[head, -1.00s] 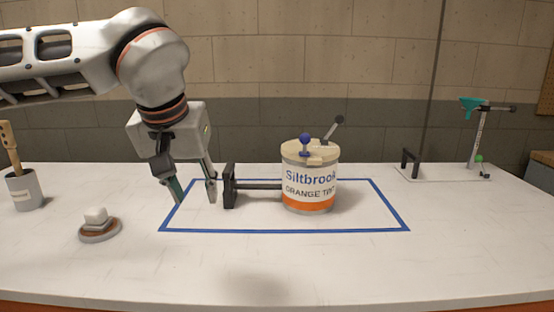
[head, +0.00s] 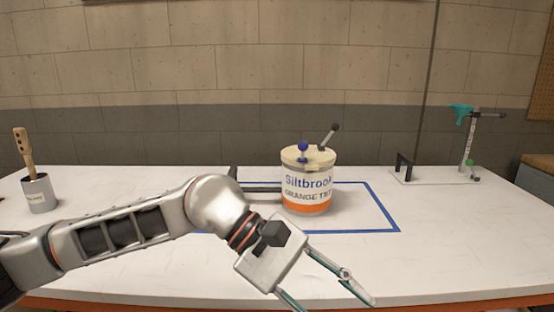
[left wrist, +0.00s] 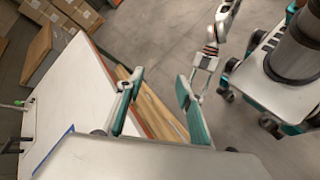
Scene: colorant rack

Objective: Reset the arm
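My left gripper (head: 335,296) hangs over the front part of the white table in the head view, in front of the paint can. Its fingers are spread apart with nothing between them. In the left wrist view its two green-sided fingers (left wrist: 160,100) are also apart and empty. My right arm shows behind them in the left wrist view, but its gripper is small and partly hidden. The Siltbrook orange tint can (head: 307,190) stands upright inside the blue outline, with a blue knob and a dark-tipped lever on its lid.
A grey cup (head: 38,194) with a wooden handle stands far left. A stand with a teal part (head: 462,114) is at the back right. A dark bracket (head: 404,165) stands beside it. My left arm covers the front left of the table (head: 440,265); the front right is clear.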

